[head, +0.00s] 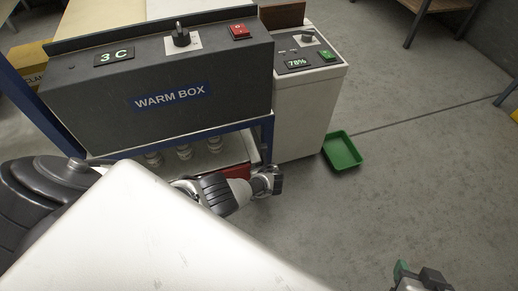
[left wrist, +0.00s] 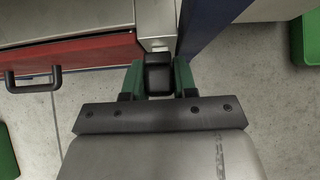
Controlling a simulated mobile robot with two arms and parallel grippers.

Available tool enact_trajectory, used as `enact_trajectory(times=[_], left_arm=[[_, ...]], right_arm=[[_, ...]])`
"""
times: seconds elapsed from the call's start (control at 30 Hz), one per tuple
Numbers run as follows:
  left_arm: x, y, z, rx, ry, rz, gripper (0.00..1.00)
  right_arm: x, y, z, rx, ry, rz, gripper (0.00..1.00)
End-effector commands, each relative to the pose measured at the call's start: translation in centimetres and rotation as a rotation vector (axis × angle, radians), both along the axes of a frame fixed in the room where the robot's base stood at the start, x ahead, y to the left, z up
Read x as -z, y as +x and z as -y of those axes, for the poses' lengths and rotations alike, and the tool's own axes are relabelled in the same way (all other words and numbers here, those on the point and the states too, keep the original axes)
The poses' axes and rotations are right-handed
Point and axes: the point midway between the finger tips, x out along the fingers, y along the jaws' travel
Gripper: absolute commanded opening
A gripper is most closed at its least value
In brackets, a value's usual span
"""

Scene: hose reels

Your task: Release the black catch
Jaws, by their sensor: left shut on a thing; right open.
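The black catch (left wrist: 158,76) sits at the end of a pale metal piece, beside the blue frame leg, in the left wrist view. My left gripper (left wrist: 158,80) has its green fingers on either side of the catch and is shut on it. In the head view my left gripper (head: 274,181) is by the front right leg of the warm box stand, and its fingers and the catch cannot be made out there. My right gripper (head: 418,273) is open at the bottom right, over bare floor, partly cut off by the frame edge.
The dark warm box (head: 165,75) stands on a blue frame. A red drawer front (left wrist: 75,60) with a black handle (left wrist: 32,80) is left of the catch. A white cabinet (head: 305,115) and a green tray (head: 342,151) are to the right. The floor on the right is clear.

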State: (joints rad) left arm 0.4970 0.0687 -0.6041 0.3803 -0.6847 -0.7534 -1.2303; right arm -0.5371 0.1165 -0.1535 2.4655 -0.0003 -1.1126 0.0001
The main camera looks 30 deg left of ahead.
Motion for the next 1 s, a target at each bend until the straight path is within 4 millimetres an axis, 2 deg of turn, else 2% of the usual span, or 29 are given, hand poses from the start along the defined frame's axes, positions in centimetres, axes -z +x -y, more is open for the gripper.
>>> enact_trajectory(times=[0.43, 0.47, 0.6, 0.63, 1.0], left_arm=[[0.07, -0.03, 0.09, 0.001, 0.007, -0.009, 0.00], [0.07, -0.02, 0.10, 0.001, 0.007, -0.009, 0.29], [0.06, -0.01, 0.09, 0.001, 0.006, -0.008, 0.50], [0.06, 0.00, 0.08, 0.001, 0.006, -0.008, 0.53], [-0.20, -0.05, 0.15, 0.000, 0.006, -0.006, 0.53]], right_arm=[[-0.01, 0.05, -0.04, -0.001, 0.001, 0.004, 0.43], [-0.01, 0.05, -0.05, -0.001, 0.001, 0.004, 0.43], [-0.01, 0.06, -0.05, -0.001, 0.002, 0.005, 0.43], [-0.01, 0.06, -0.05, -0.001, 0.002, 0.005, 0.43], [-0.09, -0.10, 0.00, 0.000, -0.001, -0.011, 0.43]])
